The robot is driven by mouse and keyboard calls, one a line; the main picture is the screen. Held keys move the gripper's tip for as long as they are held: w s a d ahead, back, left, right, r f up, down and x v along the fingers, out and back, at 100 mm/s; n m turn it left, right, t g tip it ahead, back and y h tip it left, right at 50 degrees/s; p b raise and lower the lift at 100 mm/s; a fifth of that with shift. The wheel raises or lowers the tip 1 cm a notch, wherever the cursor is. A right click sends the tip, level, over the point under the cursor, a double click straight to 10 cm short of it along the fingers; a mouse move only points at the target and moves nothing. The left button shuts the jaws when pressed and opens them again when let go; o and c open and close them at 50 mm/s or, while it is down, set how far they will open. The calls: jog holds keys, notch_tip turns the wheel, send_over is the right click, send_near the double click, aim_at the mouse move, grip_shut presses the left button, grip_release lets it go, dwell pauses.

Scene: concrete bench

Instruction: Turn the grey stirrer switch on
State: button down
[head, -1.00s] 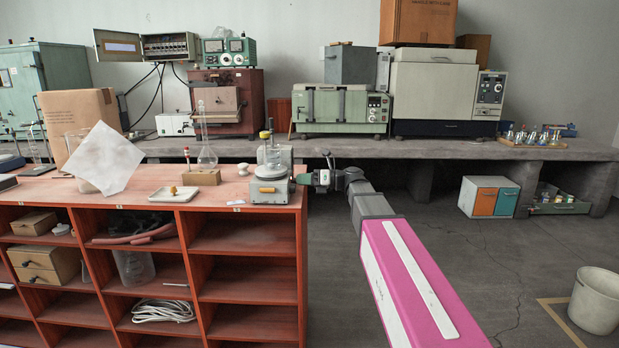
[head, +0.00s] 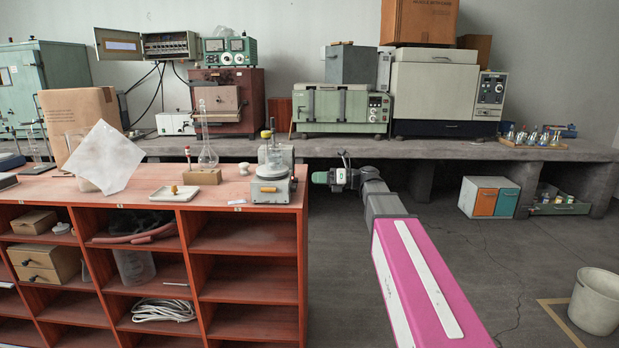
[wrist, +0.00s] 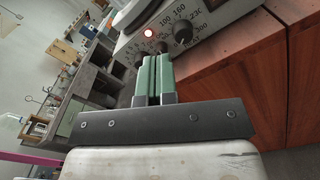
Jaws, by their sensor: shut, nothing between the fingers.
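The grey stirrer (head: 270,190) stands at the right end of the red-brown shelf unit's top, with a glass flask (head: 274,157) on it. In the wrist view, its front panel (wrist: 199,16) shows a numbered dial, a dark knob (wrist: 182,32) and a round lamp (wrist: 148,32) glowing reddish-white. Smaller dark controls sit along the panel's lower left; I cannot tell which is the switch or its position. My gripper (head: 315,177) is to the right of the stirrer, apart from it. Its green fingers (wrist: 154,58) are closed together and empty, pointing toward the panel.
The shelf unit's top (head: 235,193) holds a white tray (head: 174,193), a long-necked flask (head: 207,155) and a small white item (head: 243,169) near the stirrer. A concrete bench (head: 420,149) with instruments runs behind. The floor to the right is mostly open.

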jog(key=shift+s+a+f, duration=0.1)
jog(key=shift+a, duration=1.3)
jog(key=shift+s+a, duration=0.1)
jog(key=shift+a, duration=1.3)
jog(key=shift+w+a+f, duration=0.15)
jog(key=shift+w+f, duration=0.05)
jog(key=shift+f, duration=0.15)
jog(key=shift+w+r, duration=0.25)
jog(key=shift+r, duration=0.15)
jog(key=shift+d, duration=0.2)
jog(key=shift+s+d, duration=0.15)
jog(key=shift+d, duration=1.25)
jog(key=shift+s+d, duration=0.1)
jog(key=shift+d, duration=1.25)
